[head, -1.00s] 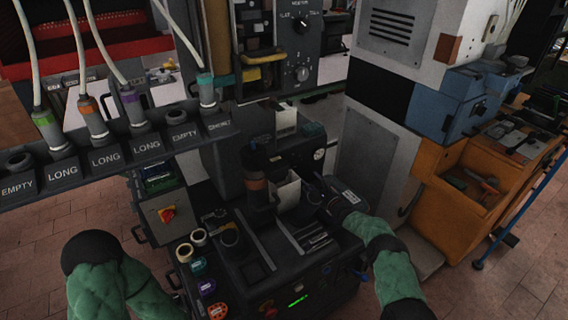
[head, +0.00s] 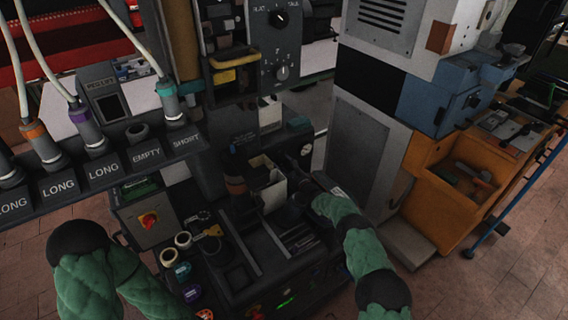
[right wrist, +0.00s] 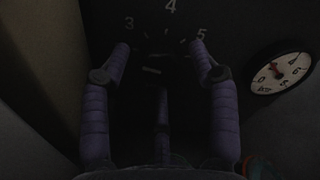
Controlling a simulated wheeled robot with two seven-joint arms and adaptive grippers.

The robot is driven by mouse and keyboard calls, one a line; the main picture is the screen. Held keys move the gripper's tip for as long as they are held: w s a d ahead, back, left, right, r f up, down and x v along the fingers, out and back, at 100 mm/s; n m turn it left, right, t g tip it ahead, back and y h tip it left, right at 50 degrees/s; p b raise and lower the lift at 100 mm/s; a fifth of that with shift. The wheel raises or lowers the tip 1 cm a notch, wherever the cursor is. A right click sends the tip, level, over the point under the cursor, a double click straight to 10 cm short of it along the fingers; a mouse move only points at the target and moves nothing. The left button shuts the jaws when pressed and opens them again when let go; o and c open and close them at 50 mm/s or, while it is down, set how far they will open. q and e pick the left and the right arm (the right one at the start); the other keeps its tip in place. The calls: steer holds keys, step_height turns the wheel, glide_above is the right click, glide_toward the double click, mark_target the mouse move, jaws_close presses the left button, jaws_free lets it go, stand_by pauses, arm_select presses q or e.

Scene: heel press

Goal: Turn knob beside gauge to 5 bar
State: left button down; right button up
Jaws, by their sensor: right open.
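The pressure gauge (right wrist: 280,74) is a round white dial with a black rim at the right of the right wrist view. It shows small at the back of the press in the head view (head: 306,149). A dark knob (right wrist: 152,72) with a pale mark sits left of the gauge, under printed numbers 3, 4 and 5. My right gripper (right wrist: 160,47) is open, its purple fingers on either side of the knob. I cannot tell whether they touch it. In the head view this gripper (head: 300,188) is dark and hard to make out. My left gripper is out of view.
The black press (head: 240,250) stands in front of me. A labelled rack (head: 110,165) with hanging tools is at the left. A grey cabinet (head: 365,145) and an orange bench (head: 450,185) stand at the right. A pale block (head: 270,185) is close to my right gripper.

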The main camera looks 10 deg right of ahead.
steer(key=c, duration=1.1)
